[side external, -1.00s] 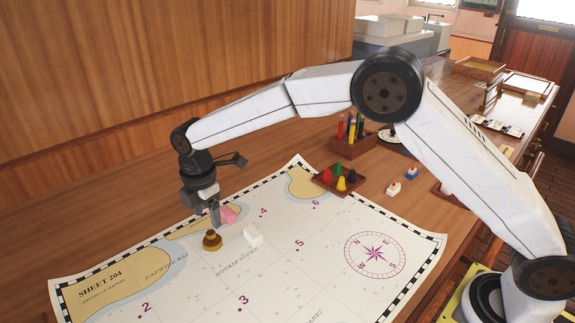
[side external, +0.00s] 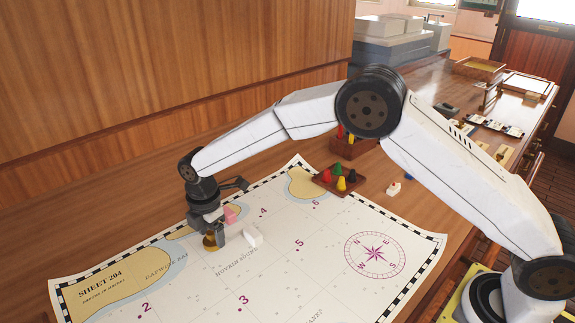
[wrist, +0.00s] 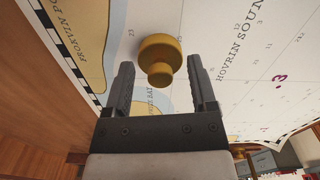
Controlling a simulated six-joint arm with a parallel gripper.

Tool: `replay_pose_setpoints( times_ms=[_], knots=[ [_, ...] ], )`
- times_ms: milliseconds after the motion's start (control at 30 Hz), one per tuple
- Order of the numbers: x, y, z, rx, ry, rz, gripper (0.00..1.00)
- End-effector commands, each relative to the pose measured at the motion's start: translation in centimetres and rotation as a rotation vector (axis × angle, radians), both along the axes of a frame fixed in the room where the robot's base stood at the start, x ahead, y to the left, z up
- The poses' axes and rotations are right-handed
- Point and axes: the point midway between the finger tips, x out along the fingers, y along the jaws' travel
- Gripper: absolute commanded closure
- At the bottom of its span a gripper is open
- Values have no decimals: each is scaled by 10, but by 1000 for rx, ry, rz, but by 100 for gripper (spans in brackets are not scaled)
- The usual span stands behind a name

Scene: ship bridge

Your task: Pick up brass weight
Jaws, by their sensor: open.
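The brass weight (wrist: 160,52) is a round, stepped, gold-coloured piece standing on the chart. In the wrist view it lies between and just beyond the two fingertips of my gripper (wrist: 162,72). The fingers are apart and open on either side of it, with a gap visible at both sides. In the side external view my gripper (side external: 214,238) is low over the chart, right at the brass weight (side external: 209,243), and partly hides it. Contact cannot be told there.
The chart (side external: 330,270) covers the near table. A pink block (side external: 231,214) and a white block (side external: 252,236) sit close to my gripper's right. A tray of coloured pawns (side external: 340,179) and a wooden pencil holder (side external: 350,147) stand further back. A wooden wall (side external: 150,70) rises behind.

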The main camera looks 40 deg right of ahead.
Motion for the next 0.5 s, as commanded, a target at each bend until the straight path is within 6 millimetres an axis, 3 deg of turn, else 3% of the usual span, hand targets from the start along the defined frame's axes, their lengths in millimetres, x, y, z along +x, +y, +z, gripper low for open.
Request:
replay_pose_setpoints(
  times_ms=[400, 500],
  knots=[
    [0, 0, 1, 0, -1, 0, 27],
    [0, 0, 1, 0, -1, 0, 59]
  ],
)
